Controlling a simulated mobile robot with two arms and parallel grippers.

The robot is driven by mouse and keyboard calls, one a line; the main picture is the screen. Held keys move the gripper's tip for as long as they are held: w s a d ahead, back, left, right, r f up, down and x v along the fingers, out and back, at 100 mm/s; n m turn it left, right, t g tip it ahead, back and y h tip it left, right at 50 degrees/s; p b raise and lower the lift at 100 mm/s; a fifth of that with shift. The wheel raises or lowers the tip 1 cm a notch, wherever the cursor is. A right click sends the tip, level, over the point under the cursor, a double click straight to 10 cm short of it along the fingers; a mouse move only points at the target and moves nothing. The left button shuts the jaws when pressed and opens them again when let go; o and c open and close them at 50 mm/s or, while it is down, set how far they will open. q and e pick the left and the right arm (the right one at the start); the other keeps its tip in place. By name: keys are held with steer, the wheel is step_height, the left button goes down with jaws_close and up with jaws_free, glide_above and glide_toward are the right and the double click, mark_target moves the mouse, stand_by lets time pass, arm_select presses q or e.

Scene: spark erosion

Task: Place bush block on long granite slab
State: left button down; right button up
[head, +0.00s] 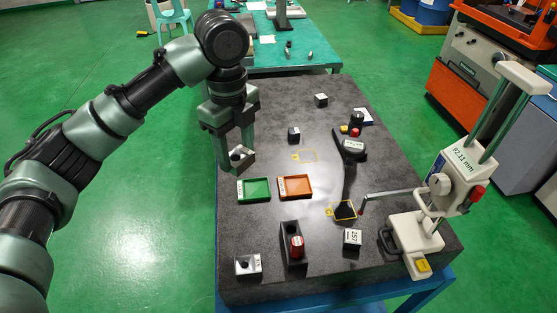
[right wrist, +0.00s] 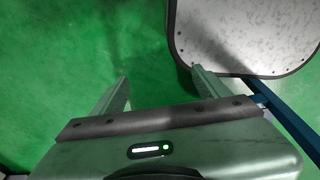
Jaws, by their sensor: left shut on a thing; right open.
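The bush block (head: 241,158), a small grey metal block with a dark round hole, is between the fingers of my left gripper (head: 236,152). The gripper is shut on it and hangs near the left edge of the long granite slab (head: 285,105). The slab is dark grey and speckled, on a blue frame. Whether the block touches the slab is hard to tell; it appears held above it. My right gripper (right wrist: 160,88) shows in the right wrist view, open and empty over green floor; it is not visible in the head view.
A green tray (head: 254,178) and an orange tray (head: 311,187) lie just below the held block. A height gauge (head: 410,229) stands at the right edge.

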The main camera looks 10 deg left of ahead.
arm_select(q)
steer(key=f, duration=0.4)
steer(key=f+p, duration=0.1)
steer(key=f, duration=0.4)
steer(key=s+f+p, duration=0.1)
steer(key=f, duration=0.3)
steer(key=shift+f, duration=0.65)
step_height(320, 180, down, 3)
steer(key=shift+f+p, duration=0.2)
steer(key=shift+p, duration=0.45)
steer(key=shift+f, duration=0.3)
arm_select(e)
steer(key=s+r, duration=0.3)
steer(key=shift+s, duration=0.35)
arm_select(q)
steer(key=c, duration=0.6)
jaws_free()
steer(key=shift+f, duration=0.1)
